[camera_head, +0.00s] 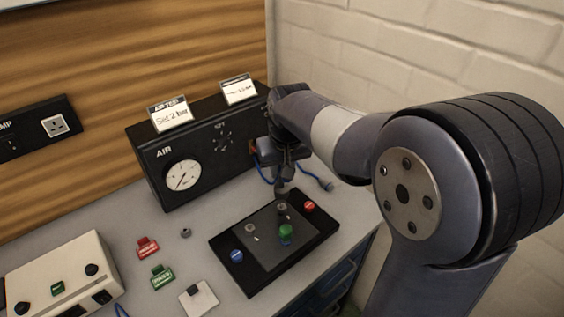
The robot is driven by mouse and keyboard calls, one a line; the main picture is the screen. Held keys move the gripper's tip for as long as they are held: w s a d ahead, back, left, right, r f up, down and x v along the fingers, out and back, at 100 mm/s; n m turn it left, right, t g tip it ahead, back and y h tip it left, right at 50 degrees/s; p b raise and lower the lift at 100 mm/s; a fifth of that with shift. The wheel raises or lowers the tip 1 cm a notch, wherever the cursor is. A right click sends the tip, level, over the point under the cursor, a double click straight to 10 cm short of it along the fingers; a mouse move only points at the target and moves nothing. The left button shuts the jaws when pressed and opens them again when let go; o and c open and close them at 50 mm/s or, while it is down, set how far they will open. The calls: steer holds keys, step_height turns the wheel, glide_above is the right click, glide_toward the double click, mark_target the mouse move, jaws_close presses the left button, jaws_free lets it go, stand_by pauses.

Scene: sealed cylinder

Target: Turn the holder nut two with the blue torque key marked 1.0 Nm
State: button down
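A black tray (296,273) with a grey plate lies on the bench. A blue round-topped piece (237,256), probably the blue key, stands at its left front corner; its marking is too small to read. A red one (309,206) stands at the far right and a green one (286,231) near the middle. Small round metal fittings (250,228) sit on the plate; I cannot tell which is nut two. My gripper (282,187) points down above the tray's far part, close over another fitting (281,207). Its fingers are dark and small, so their opening and any grip are unclear.
A black AIR box (210,150) with a gauge stands behind the tray, with a blue cable (322,183) beside it. A red tag (148,247), a green tag (162,276), a small grey ring (186,232), a white block (198,298) and a cream box (75,262) lie to the left.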

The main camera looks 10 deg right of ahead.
mark_target(281, 186)
steer(key=shift+w+f+b, duration=0.15)
steer(key=shift+f+b, duration=0.2)
steer(key=shift+f, duration=0.25)
steer(key=shift+f+b, duration=1.2)
steer(key=shift+f, duration=0.3)
steer(key=shift+f, duration=0.35)
steer(key=shift+f+b, duration=0.7)
